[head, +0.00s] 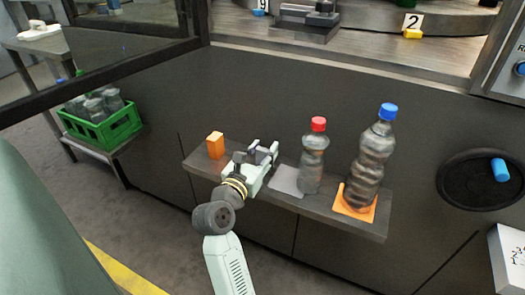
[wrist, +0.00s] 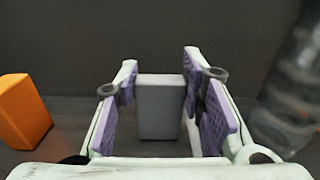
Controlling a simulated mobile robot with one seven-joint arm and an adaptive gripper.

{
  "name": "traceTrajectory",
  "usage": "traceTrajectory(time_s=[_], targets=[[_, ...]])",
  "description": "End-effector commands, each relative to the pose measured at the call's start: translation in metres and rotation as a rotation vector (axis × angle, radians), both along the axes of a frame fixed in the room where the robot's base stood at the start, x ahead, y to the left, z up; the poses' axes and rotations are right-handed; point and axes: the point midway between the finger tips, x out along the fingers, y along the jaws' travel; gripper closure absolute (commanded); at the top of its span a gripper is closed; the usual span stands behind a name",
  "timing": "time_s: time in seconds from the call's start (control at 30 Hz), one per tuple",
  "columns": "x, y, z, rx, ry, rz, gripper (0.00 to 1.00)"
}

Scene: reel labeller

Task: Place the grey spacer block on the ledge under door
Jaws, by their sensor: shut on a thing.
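The grey spacer block (wrist: 161,107) stands upright between the purple finger pads in the wrist view. My gripper (head: 262,153) is shut on it; in the wrist view the fingers (wrist: 160,100) flank the block. In the head view the fingers largely hide the block. The ledge (head: 318,204) is a narrow dark shelf on the front of the machine, below its opening. My gripper is over the left half of the ledge, between an orange block and a grey square mat. I cannot tell whether the block touches the ledge.
An orange block (head: 215,145) stands left of my gripper. Right of it are the grey mat (head: 287,179), a red-capped bottle (head: 313,158) and a blue-capped bottle (head: 371,158) on an orange mat (head: 344,208). A green crate (head: 103,133) of bottles sits far left.

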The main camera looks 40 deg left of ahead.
Motion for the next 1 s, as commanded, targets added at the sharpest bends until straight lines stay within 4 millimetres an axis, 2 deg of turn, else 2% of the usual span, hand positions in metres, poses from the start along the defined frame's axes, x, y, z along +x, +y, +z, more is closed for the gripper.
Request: traceTrajectory(time_s=[0.2, 0.23, 0.5, 0.87, 1.0], targets=[[0.0, 0.0, -0.004, -0.001, 0.0, 0.0, 0.97], [0.0, 0.0, -0.003, -0.001, 0.001, 0.0, 0.62], [0.0, 0.0, -0.003, 0.0, 0.001, 0.0, 0.44], [0.0, 0.0, 0.002, 0.001, 0.0, 0.0, 0.44], [-0.018, -0.003, 0.0, -0.002, 0.001, 0.003, 0.44]])
